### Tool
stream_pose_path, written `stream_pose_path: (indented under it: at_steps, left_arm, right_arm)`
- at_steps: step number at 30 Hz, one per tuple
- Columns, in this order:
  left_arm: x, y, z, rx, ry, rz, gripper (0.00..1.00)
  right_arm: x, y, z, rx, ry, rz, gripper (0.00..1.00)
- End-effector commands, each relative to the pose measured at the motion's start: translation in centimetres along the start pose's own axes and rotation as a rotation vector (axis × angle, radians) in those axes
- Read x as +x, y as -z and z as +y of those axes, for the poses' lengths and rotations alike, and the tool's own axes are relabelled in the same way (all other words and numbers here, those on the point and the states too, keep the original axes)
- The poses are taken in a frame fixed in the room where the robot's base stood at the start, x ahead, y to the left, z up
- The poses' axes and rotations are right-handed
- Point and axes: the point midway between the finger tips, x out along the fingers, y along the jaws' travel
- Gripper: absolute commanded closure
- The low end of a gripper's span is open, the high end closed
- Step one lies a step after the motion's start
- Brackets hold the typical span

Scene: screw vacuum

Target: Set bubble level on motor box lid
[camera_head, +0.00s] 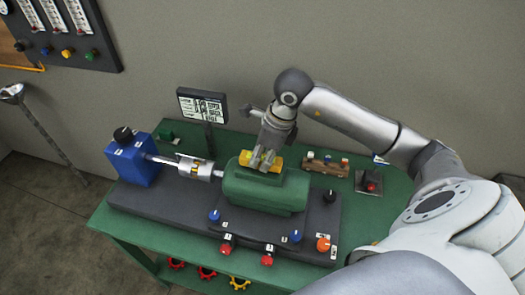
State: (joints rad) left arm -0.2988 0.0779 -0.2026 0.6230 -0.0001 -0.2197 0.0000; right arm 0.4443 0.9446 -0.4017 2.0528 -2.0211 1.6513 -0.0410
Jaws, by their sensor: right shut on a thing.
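The motor box (266,190) is a green housing with a raised lid on the dark base plate. The bubble level (258,161) is a small yellow bar at the top of the motor box lid. My right gripper (264,156) is shut on the bubble level from above. The level looks level with the lid top, but I cannot tell whether it touches the lid. The fingers hide part of the level. My left gripper is not in view.
A blue box (134,160) and silver shaft coupling (196,167) stand left of the motor box. Several knobs line the front of the base plate (185,216). A wooden block with pegs (324,167) and a small screen (202,104) stand behind. The green table's (365,215) right side has free room.

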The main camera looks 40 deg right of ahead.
Motion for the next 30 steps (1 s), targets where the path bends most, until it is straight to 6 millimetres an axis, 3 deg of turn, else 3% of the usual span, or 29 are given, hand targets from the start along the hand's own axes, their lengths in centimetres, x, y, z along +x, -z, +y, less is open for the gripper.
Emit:
stream_pose_path:
  at_steps: [13, 14, 18, 30]
  left_arm:
    - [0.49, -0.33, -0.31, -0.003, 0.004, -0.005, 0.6]
    - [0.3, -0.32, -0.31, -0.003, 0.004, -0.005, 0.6]
    - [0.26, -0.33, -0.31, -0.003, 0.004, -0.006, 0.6]
    - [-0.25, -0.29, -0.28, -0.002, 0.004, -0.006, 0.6]
  right_arm:
    - [0.69, 0.16, 0.0, 0.0, 0.001, -0.001, 0.96]
    - [0.53, 0.12, 0.01, 0.0, 0.001, -0.001, 0.66]
    - [0.5, 0.12, 0.02, 0.0, 0.0, -0.001, 0.49]
    - [0.08, 0.01, 0.03, 0.001, 0.0, -0.001, 0.49]
